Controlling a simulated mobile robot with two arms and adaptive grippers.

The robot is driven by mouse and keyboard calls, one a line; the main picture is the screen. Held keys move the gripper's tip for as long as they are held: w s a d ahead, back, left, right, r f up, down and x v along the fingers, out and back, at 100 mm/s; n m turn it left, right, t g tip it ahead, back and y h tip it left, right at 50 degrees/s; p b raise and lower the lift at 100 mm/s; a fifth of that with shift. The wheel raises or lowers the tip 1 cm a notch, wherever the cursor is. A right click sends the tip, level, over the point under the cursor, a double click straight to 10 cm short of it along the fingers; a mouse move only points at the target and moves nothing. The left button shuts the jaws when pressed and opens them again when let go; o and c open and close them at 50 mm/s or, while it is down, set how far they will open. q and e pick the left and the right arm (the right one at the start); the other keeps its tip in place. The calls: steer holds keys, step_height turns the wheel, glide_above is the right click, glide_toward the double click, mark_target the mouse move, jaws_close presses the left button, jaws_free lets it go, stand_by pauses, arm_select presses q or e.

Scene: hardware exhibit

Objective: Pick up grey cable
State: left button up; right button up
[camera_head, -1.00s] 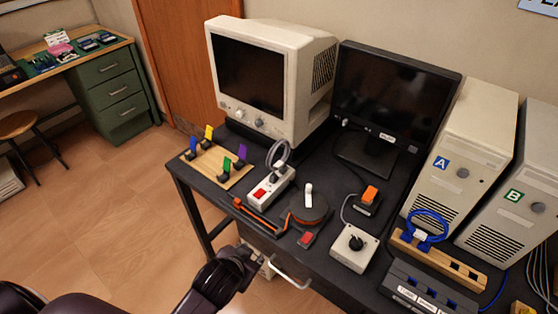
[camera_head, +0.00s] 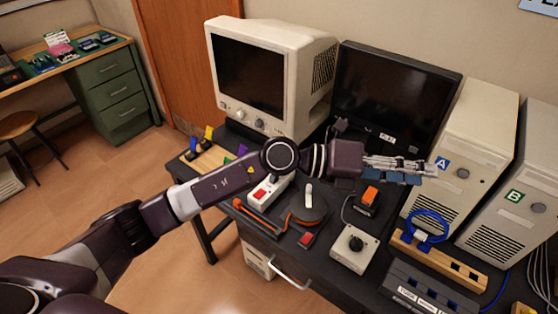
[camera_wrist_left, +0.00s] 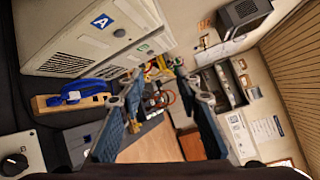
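The grey cable, a looped grey piece seen earlier standing on the white power strip (camera_head: 262,194), is now hidden behind my left arm in the head view. The strip with its red switch shows partly below the arm. My left gripper (camera_head: 400,168) is stretched to the right above the desk, in front of the black monitor and near tower A, well to the right of the strip. In the left wrist view its two fingers are spread apart with nothing between them (camera_wrist_left: 158,75). My right gripper is not in view.
A CRT monitor (camera_head: 250,75) and black monitor (camera_head: 395,95) stand behind. Towers A (camera_head: 470,140) and B (camera_head: 515,215) are at right. A blue cable (camera_head: 428,222) sits on a wooden holder (camera_head: 455,262). A round black-and-orange reel (camera_head: 309,211) and a knob box (camera_head: 354,249) are in front.

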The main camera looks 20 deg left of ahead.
arm_select(q)
steer(key=w+a+f+m+y, duration=0.3)
steer(key=w+a+f+y, duration=0.1)
steer(key=a+f+y, duration=0.35)
steer(key=w+a+y, duration=0.3)
steer(key=a, duration=0.5)
steer(key=w+a+n+y, duration=0.1)
steer(key=w+a+y, duration=0.2)
steer(key=a, duration=0.5)
steer(key=w+a+t+y, duration=0.1)
steer(key=w+a+y, duration=0.2)
steer(key=a, duration=0.5)
steer(key=shift+a+f+n+y, duration=0.15)
steer(key=shift+a+n+y, duration=0.1)
steer(key=shift+a+n, duration=0.1)
steer(key=p+x, duration=0.1)
steer(key=x, duration=0.1)
steer(key=p+x, duration=0.1)
steer(key=x, duration=0.1)
steer(key=p+x, duration=0.1)
steer(key=x, duration=0.2)
steer(key=shift+s+d+f+p, duration=0.1)
steer(key=shift+s+d+p, duration=0.1)
steer(key=shift+s+p, duration=0.2)
steer(key=shift+w+f, duration=0.2)
steer(key=shift+f, duration=0.1)
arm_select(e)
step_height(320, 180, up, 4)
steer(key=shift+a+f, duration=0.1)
